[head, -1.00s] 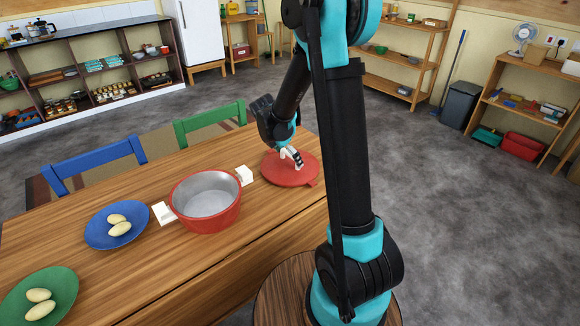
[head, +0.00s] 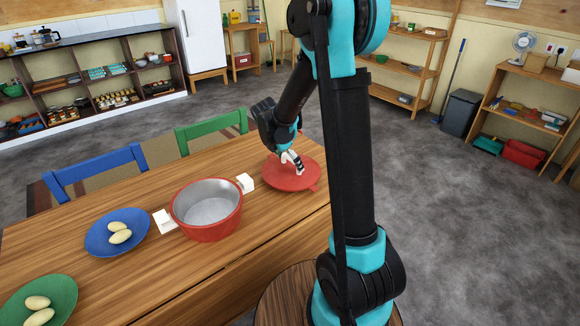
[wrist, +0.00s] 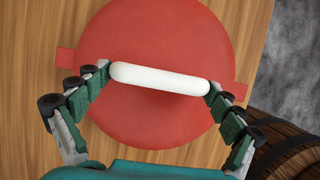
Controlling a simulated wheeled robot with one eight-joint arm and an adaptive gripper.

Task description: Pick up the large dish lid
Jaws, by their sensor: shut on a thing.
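The large dish lid (head: 288,180) is a round red disc with small side tabs, at the right end of the wooden table in the head view. In the wrist view the lid (wrist: 150,122) fills the middle, with a white bar handle (wrist: 160,79) across it. My gripper (wrist: 160,80) has one finger at each end of the handle and is shut on it lengthwise. In the head view my gripper (head: 293,163) is over the lid. I cannot tell whether the lid is clear of the table.
A red pot (head: 207,222) with white handles stands open left of the lid. A blue plate (head: 98,243) and a green plate (head: 62,297), each with pale oval items, lie further left. A barrel (wrist: 290,150) stands beside the table. Blue and green chairs line the far side.

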